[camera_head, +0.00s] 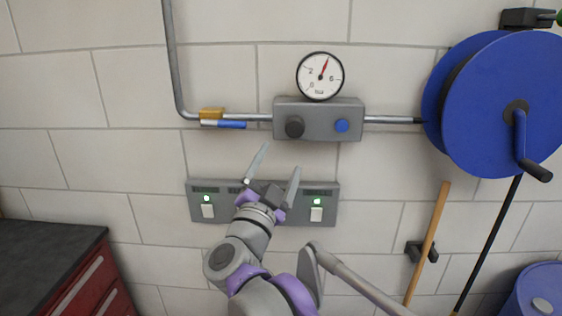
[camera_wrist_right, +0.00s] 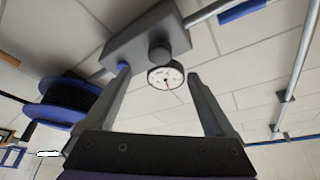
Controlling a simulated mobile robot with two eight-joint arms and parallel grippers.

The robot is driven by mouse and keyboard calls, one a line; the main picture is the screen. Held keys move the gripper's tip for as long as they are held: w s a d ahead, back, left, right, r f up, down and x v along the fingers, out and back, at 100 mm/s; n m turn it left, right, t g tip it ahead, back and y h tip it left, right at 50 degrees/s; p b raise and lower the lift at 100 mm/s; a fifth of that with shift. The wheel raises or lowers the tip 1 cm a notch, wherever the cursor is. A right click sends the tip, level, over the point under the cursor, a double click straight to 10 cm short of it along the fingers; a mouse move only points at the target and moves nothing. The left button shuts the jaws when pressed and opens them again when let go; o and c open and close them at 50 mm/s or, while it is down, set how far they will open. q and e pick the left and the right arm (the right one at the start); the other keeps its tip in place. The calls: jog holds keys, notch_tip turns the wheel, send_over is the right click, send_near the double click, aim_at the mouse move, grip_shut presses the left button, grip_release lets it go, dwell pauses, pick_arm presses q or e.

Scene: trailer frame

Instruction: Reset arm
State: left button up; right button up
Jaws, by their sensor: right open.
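My right gripper (camera_head: 273,165) is in the middle of the head view, raised in front of the wall with its two fingers apart and nothing between them. Behind it is a grey switch panel (camera_head: 228,213) with two white switches and two lit green lamps. The gripper hides the middle of the panel. In the right wrist view the open fingers of the gripper (camera_wrist_right: 158,82) point toward the grey control box (camera_wrist_right: 135,45) and the round gauge (camera_wrist_right: 166,77), with space between. My left gripper is not in view.
Above the panel, the control box (camera_head: 350,105) has a black knob and a blue button. A pipe with a yellow and blue valve (camera_head: 212,115) runs left. A blue hose reel (camera_head: 500,110) and a wooden handle (camera_head: 430,240) are right. A red cabinet (camera_head: 85,290) stands lower left.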

jog(key=s+d+f+n+g+y, duration=0.35)
jog(key=f+n+y, duration=0.2)
jog(key=f, duration=0.45)
jog(key=s+d+f+n+g+y, duration=0.3)
jog(key=s+f+n+y, duration=0.25)
jog(key=f, duration=0.45)
jog(key=s+d+f+g+h, duration=0.3)
jog(key=s+d+f+g, duration=0.1)
jog(key=s+d+f, duration=0.3)
jog(key=s+d+f+g+h, duration=0.2)
jog(key=s+d+f+g, duration=0.3)
jog(key=s+f, duration=0.6)
notch_tip(320, 180, down, 3)
jog(key=shift+s+d+f+h, duration=0.15)
jog(key=shift+d+h, duration=0.25)
jog(key=shift+d, duration=0.75)
